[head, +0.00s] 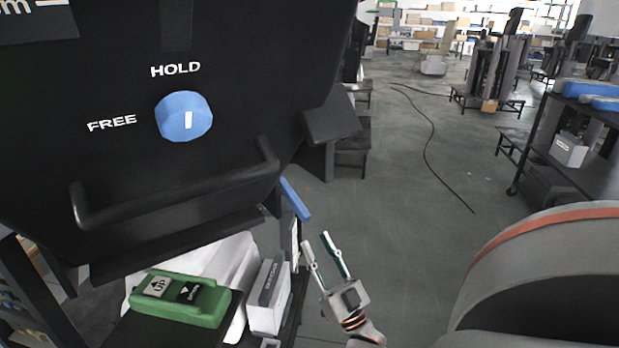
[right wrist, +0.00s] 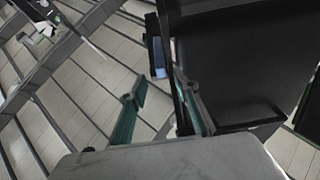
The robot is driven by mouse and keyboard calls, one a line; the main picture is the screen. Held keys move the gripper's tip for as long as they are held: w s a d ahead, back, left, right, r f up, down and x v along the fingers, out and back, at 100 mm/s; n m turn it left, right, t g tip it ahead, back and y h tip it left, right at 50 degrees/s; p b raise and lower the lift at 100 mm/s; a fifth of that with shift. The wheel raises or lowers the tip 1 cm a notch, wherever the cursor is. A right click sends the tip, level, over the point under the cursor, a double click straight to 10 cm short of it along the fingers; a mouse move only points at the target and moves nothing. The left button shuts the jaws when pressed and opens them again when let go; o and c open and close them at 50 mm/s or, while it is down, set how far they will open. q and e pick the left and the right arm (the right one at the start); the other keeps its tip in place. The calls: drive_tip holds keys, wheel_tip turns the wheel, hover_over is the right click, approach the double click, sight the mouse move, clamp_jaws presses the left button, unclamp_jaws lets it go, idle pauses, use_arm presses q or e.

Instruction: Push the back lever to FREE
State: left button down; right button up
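A blue bar-shaped lever (head: 295,199) sticks out by the lower right edge of the black column; its mount is hidden. A blue piece, probably the same lever, shows in the right wrist view (right wrist: 159,58). On the front panel a round blue knob (head: 184,117) has an upright white mark, with HOLD printed above it and FREE to its left. My right gripper (head: 317,240) is open and empty, its fingers pointing up, just below and right of the lever and apart from it. In the right wrist view the open fingers (right wrist: 160,94) straddle a dark edge beyond them. My left gripper is out of view.
A black handle bar (head: 180,193) crosses the panel below the knob. A green pendant (head: 180,298) with UP and down buttons lies below, beside a white-grey box (head: 268,298). Open floor (head: 400,230) lies right of my gripper; a shelf cart (head: 570,150) stands farther right.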

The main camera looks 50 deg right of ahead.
drive_tip(key=shift+v, duration=1.55)
drive_tip(key=shift+a, duration=0.1)
